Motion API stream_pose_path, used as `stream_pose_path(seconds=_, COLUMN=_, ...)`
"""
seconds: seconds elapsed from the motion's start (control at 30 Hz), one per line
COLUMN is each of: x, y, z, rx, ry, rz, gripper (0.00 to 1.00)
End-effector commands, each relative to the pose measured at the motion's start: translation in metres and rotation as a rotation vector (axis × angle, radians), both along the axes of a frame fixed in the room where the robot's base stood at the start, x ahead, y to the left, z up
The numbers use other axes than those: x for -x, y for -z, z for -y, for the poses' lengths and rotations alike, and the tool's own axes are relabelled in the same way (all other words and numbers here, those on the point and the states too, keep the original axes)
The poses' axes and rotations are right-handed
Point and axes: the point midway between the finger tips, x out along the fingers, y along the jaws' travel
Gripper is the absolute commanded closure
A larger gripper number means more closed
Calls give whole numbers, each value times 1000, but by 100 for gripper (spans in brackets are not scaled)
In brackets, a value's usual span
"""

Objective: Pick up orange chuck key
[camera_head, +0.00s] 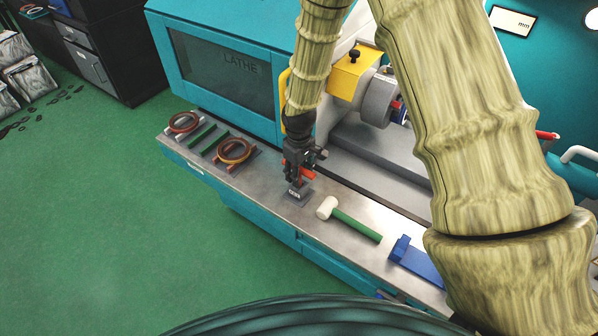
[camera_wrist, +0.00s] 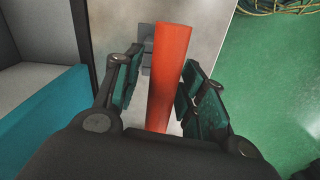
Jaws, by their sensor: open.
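The orange chuck key (camera_head: 307,173) is on the metal ledge in front of the lathe, mostly hidden behind my gripper in the head view. In the wrist view its orange bar (camera_wrist: 170,75) runs lengthwise between my fingers, with a grey piece behind it. My gripper (camera_head: 296,178) points down over the key. In the wrist view my gripper (camera_wrist: 165,95) is open, with one dark green finger pad on each side of the bar. The left pad shows a gap; whether the right pad touches the bar I cannot tell.
A white-headed mallet with a green handle (camera_head: 355,225) lies right of my gripper. A blue tool (camera_head: 415,260) lies further right. Brown rings (camera_head: 234,151) and green bars (camera_head: 201,135) lie to the left. The teal lathe (camera_head: 225,70) stands behind the ledge (camera_head: 262,190).

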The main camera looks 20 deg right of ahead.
Motion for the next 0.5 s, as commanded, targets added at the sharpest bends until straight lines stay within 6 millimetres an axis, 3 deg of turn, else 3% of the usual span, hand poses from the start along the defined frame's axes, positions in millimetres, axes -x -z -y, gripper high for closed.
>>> stream_pose_path(seconds=0.13, x=0, y=0, z=0, rx=0, ry=0, rz=0, gripper=61)
stream_pose_path(seconds=0.3, x=0, y=0, z=0, rx=0, ry=0, rz=0, gripper=92)
stream_pose_path(seconds=0.37, x=0, y=0, z=0, rx=0, ry=0, rz=0, gripper=100)
stream_pose_path(seconds=0.5, x=0, y=0, z=0, rx=0, ry=0, rz=0, gripper=100)
